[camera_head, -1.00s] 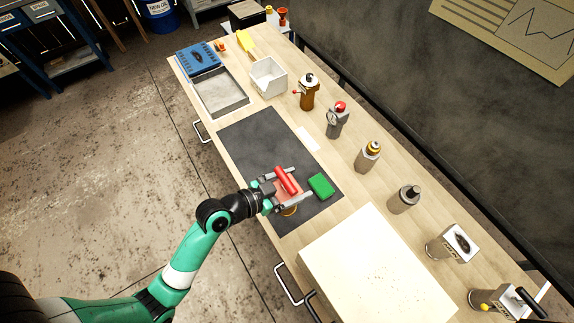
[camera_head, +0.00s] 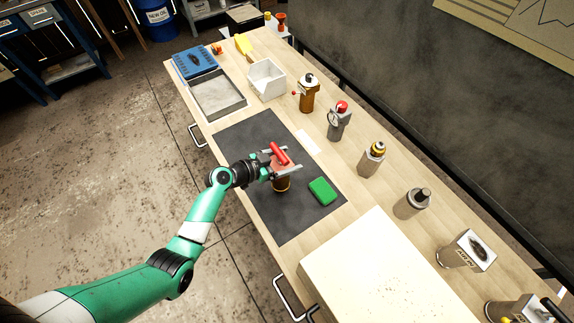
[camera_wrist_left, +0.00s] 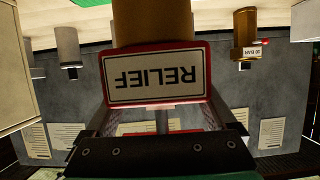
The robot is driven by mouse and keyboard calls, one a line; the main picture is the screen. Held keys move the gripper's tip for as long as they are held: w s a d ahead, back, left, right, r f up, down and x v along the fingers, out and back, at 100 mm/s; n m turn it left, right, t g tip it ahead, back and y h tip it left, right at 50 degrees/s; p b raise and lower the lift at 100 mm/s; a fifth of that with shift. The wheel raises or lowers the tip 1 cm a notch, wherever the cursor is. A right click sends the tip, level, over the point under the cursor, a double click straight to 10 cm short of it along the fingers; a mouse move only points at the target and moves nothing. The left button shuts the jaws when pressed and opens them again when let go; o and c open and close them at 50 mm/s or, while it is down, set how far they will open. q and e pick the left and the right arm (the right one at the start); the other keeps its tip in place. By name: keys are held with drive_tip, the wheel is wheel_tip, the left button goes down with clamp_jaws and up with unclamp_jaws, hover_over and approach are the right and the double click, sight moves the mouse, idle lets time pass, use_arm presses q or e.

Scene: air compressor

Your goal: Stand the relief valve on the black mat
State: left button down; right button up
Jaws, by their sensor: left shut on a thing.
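The relief valve (camera_head: 281,185) is in my left gripper (camera_head: 286,163). Its brass lower body shows below the fingers and a red part shows on top, in the head view. In the left wrist view its red-rimmed tag reading RELIEF (camera_wrist_left: 155,76) appears upside down, with the brass body (camera_wrist_left: 152,22) beyond it. My left gripper is shut on the valve. The valve looks roughly upright over the middle of the black mat (camera_head: 248,138); whether its base touches the mat I cannot tell. My right gripper is not in view.
A green block (camera_head: 322,191) lies on the mat to the right of the valve. Several valves and fittings, including a brown one (camera_head: 307,97), stand along the bench's wall side. A grey tray (camera_head: 217,95), white bin (camera_head: 267,78) and large pale board (camera_head: 375,270) flank the mat.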

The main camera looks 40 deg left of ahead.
use_arm(q)
wheel_tip(320, 180, down, 2)
drive_tip(key=shift+f, duration=0.3)
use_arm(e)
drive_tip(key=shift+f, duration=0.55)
use_arm(q)
drive_tip(key=shift+f+b, duration=0.1)
drive_tip(key=shift+b, duration=0.35)
unclamp_jaws()
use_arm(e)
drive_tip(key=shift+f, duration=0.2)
